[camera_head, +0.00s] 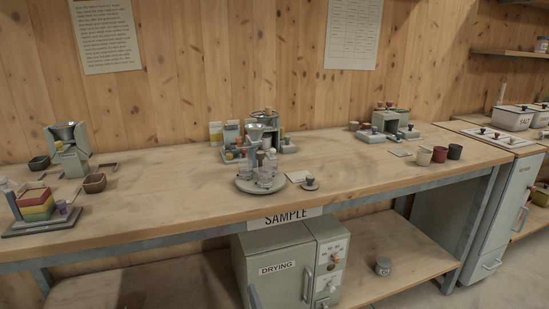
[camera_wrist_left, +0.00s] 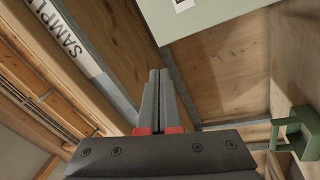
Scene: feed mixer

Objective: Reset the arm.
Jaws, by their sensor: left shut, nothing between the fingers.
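My left gripper (camera_wrist_left: 158,98) is shut and empty in the left wrist view, its two grey fingers side by side with red parts at their base. In the head view only the narrow grey tip of my left gripper (camera_head: 254,297) shows at the bottom edge, in front of the drying cabinet (camera_head: 268,284). My right gripper is in neither view.
The workbench top (camera_head: 370,185) holds a round tray (camera_head: 246,184) with bottles, a coloured layered block (camera_head: 36,205) and several cups. The SAMPLE sign (camera_head: 290,216) hangs at its front edge. In the wrist view, a green bracket-like part (camera_wrist_left: 296,133) stands at right.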

